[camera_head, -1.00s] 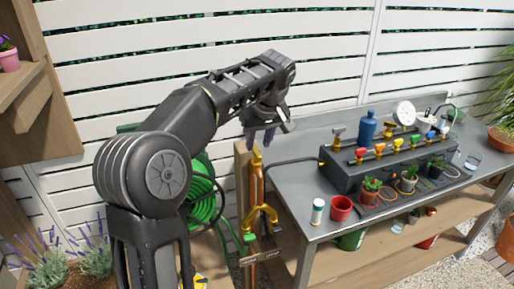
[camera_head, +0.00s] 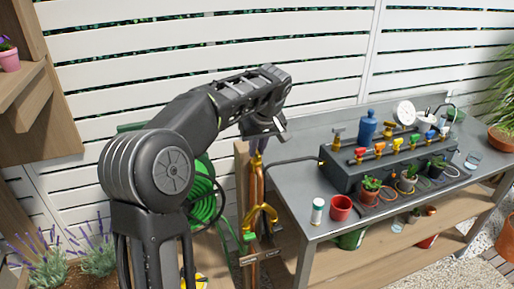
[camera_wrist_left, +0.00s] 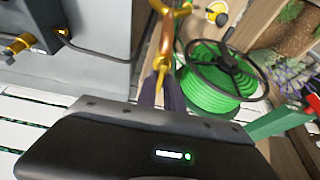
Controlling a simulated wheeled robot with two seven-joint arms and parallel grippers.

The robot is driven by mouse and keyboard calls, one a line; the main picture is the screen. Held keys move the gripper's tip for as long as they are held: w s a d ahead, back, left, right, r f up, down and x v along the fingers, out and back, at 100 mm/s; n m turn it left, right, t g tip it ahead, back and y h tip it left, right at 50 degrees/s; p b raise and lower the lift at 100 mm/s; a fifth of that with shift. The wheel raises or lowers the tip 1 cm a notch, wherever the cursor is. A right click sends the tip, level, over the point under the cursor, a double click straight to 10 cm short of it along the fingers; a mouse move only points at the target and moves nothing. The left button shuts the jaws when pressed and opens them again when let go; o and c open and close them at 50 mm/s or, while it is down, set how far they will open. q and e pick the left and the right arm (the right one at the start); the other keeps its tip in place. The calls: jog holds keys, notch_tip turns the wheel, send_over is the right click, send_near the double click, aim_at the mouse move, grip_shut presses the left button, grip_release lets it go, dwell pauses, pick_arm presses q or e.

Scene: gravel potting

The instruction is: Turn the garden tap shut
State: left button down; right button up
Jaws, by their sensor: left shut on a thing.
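The garden tap is a brass and copper fitting (camera_head: 258,182) on a wooden post (camera_head: 242,190) beside the bench's left end, with a yellow forked outlet (camera_head: 262,213) lower down. My left gripper (camera_head: 257,148) is over its top, pointing down, with the fingers shut on the tap's brass top. In the left wrist view the dark fingers (camera_wrist_left: 160,92) close around the brass top (camera_wrist_left: 161,66). The fingers hide part of it, so I cannot tell how far the tap is turned. My right gripper is not in view.
A green hose reel (camera_head: 203,200) stands just left of the post and shows in the wrist view (camera_wrist_left: 215,82). The metal bench (camera_head: 300,190) to the right holds a red cup (camera_head: 341,208), a white canister (camera_head: 317,211) and a dark valve box (camera_head: 345,178). A white slatted fence (camera_head: 330,75) is behind.

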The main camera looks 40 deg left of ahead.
pick_arm(q)
jog(key=shift+m, duration=0.3)
dwell(0.5)
jog(key=shift+a+m+t+h, duration=0.1)
jog(key=shift+m+t+h, duration=0.35)
jog(key=shift+m, duration=0.75)
jog(key=m+h, duration=0.1)
jog(key=m, duration=0.2)
jog(key=shift+s+a+r+t, duration=0.1)
jog(key=shift+t, duration=0.25)
jog(key=m+h+p, duration=0.1)
jog(key=m+h, duration=0.1)
jog(key=m, duration=0.3)
jog(key=shift+a+m+p, duration=0.15)
jog(key=shift+m+p, duration=0.15)
jog(key=shift+m, duration=0.1)
jog(key=m+h+p, duration=0.1)
jog(key=m, duration=0.2)
jog(key=m+h+p, duration=0.1)
jog(key=m, duration=0.2)
jog(key=shift+a+h, duration=0.1)
jog(key=shift+h, duration=0.15)
jog(key=c, duration=1.5)
grip_release()
jog(key=shift+o, duration=0.2)
